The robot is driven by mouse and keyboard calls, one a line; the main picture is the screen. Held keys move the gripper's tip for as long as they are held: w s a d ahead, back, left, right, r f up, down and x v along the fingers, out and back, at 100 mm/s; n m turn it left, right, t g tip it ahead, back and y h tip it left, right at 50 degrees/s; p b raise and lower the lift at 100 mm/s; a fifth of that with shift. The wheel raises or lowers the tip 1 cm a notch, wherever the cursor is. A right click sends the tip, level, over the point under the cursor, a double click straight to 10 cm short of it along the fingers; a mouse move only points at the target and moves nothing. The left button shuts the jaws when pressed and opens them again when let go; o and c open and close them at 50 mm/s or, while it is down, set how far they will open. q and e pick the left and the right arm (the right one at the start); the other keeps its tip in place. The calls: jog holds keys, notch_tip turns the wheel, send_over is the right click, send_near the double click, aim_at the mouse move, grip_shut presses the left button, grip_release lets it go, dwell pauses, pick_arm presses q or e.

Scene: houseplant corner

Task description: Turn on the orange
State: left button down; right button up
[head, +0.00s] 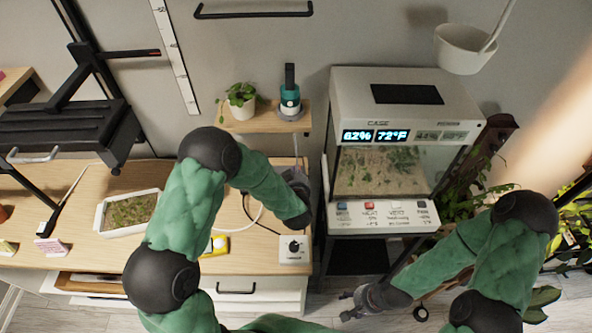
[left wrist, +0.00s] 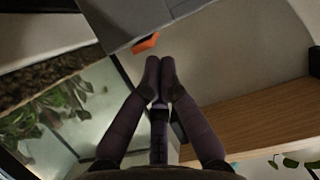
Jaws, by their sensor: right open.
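An orange switch-like part (left wrist: 146,43) sits at the edge of the grey terrarium hood (left wrist: 175,15) in the left wrist view. In the head view the white hood (head: 400,100) tops the terrarium, and the orange part is not visible. My left gripper (left wrist: 160,62) has its fingertips together just below the orange part in the wrist picture, with a small gap between them in the picture. It appears shut with nothing between the fingers. In the head view my left gripper (head: 297,170) is left of the terrarium, partly hidden by its wrist. My right gripper (head: 347,303) is open and low, below the terrarium stand.
A wooden shelf (head: 262,122) with a potted plant (head: 241,100) and a teal bottle-like item (head: 290,98) is close to the left gripper. A panel with several coloured buttons (head: 385,215) lies under the tank. A white hanging pot (head: 463,50) is upper right.

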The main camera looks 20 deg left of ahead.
pick_arm(q)
jog(key=shift+s+f+b, duration=0.2)
jog(key=shift+f+b, duration=0.5)
jog(key=shift+b, duration=0.1)
jog(key=shift+r, duration=0.2)
jog(key=shift+r+p, duration=0.1)
jog(key=shift+p, duration=0.2)
jog(key=shift+r+p, duration=0.45)
jog(key=shift+r, duration=0.25)
jog(key=shift+w+r, duration=0.1)
